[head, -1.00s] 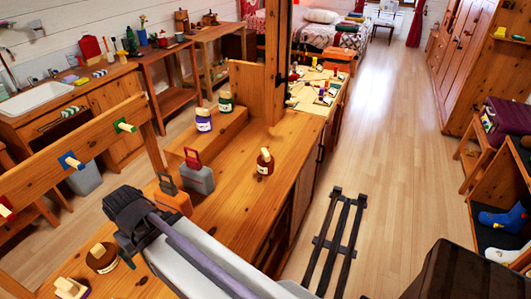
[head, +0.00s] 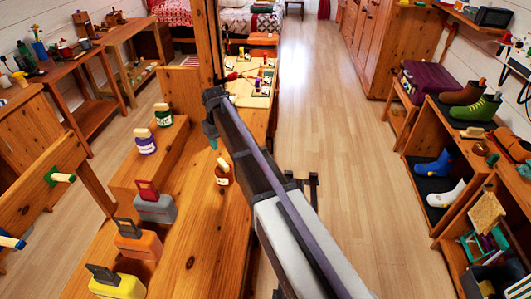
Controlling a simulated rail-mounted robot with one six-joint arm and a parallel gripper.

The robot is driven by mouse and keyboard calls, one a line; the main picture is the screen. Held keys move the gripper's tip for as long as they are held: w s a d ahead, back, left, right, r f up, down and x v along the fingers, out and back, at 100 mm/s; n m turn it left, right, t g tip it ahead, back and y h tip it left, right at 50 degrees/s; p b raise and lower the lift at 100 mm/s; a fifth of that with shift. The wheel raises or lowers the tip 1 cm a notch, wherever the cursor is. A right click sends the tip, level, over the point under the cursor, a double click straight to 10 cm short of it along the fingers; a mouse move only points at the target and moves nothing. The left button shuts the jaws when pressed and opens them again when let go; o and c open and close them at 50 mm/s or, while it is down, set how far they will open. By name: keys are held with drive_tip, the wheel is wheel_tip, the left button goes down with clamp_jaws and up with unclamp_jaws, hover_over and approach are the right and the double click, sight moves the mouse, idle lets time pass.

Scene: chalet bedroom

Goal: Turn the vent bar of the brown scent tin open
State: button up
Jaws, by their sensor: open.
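A brown scent tin (head: 223,176) with a pale label and a pale wooden bar on top stands on the wooden bench top (head: 205,215). It is just left of my arm in the head view, and the way its bar is turned is too small to tell.
A purple tin (head: 147,146) and a green tin (head: 163,119) stand on a raised wooden step at left. Grey (head: 155,209), orange (head: 138,244) and yellow (head: 117,287) latched boxes line the bench nearer. A wooden post (head: 208,45) rises behind my gripper. Floor at right is clear.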

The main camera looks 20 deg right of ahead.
sight(222, 162)
drive_tip(key=f+b, duration=1.1)
drive_tip(key=shift+a, duration=0.25)
drive_tip(key=shift+r, duration=0.1)
drive_tip(key=shift+c, duration=0.4)
clamp_jaws()
